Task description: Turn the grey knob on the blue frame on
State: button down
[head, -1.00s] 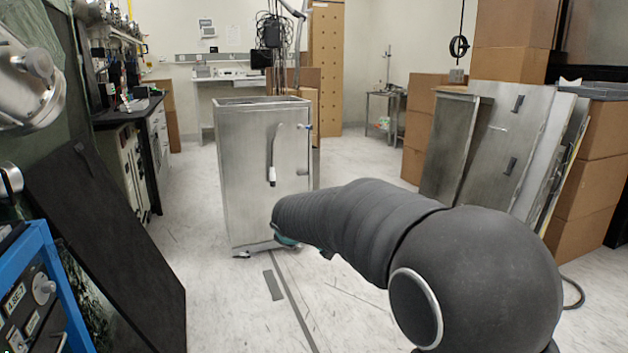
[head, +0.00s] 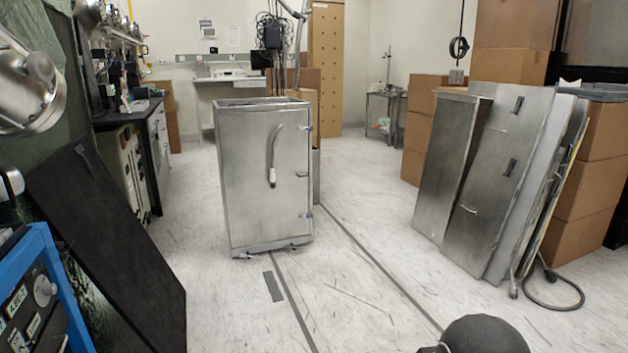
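The blue frame (head: 38,243) stands at the lower left edge of the head view, partly cut off. It holds dark panels with white labels. A round grey knob (head: 44,288) sits on its front panel; its on or off position cannot be told. Only a dark rounded piece of my arm shows at the bottom right. My gripper is not in view, so its state and its distance from the knob are hidden.
A steel cabinet (head: 262,200) stands mid-floor. A black panel (head: 110,240) leans beside the blue frame. Steel panels (head: 490,180) lean on cardboard boxes (head: 588,180) at right, with a cable (head: 555,303) on the floor.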

aim_at(50, 289)
jog(key=u, duration=1.75)
